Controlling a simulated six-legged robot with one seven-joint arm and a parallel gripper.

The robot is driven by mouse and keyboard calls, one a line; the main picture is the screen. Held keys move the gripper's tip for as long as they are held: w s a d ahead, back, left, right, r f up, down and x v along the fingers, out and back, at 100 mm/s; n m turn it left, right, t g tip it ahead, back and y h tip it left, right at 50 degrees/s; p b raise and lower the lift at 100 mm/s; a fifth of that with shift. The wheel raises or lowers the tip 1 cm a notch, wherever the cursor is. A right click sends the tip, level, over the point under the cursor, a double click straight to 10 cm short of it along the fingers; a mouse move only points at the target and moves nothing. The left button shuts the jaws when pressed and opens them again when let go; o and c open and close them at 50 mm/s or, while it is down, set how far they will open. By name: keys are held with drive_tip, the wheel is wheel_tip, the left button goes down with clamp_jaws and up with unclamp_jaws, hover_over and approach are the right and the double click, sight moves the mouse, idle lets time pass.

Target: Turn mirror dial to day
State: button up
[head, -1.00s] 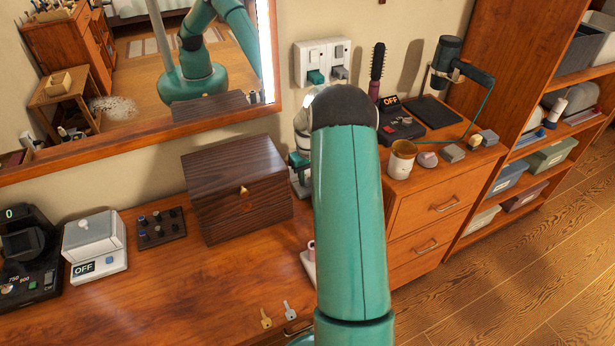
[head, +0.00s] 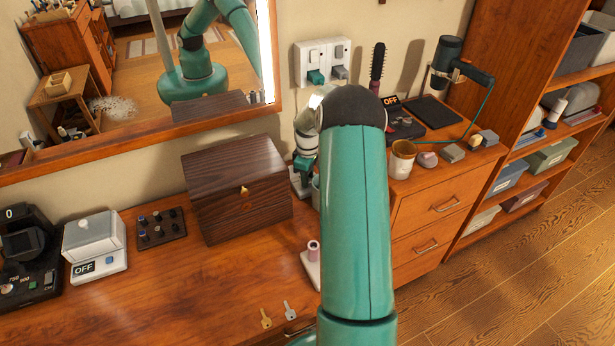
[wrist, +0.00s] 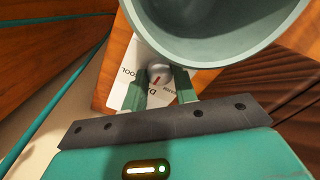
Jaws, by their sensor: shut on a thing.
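The mirror dial (wrist: 160,71) is a small grey knob with a red mark, on a white label plate (wrist: 127,70) with partly readable lettering, including "COOL". My gripper (wrist: 158,90) has its two green fingers on either side of the knob and is shut on it. I cannot tell which setting the red mark points to. In the head view my gripper (head: 303,166) is low at the back of the dresser, right of the dark wooden box (head: 238,190); the dial is hidden there. The lit mirror (head: 150,140) hangs above on the wall.
A grey-green cup (wrist: 222,45) stands very close beside my gripper. A pink spool on a white stand (head: 312,270) and two keys (head: 266,318) are in front. A wall outlet (head: 312,66) is above. The dresser's front middle is clear.

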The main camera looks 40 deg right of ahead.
drive_tip(key=shift+n, duration=0.3)
drive_tip(key=o, duration=1)
drive_tip(key=shift+c, duration=0.2)
wheel_tip(320, 180, up, 14)
drive_tip(key=shift+s+f, duration=0.1)
idle(0.4)
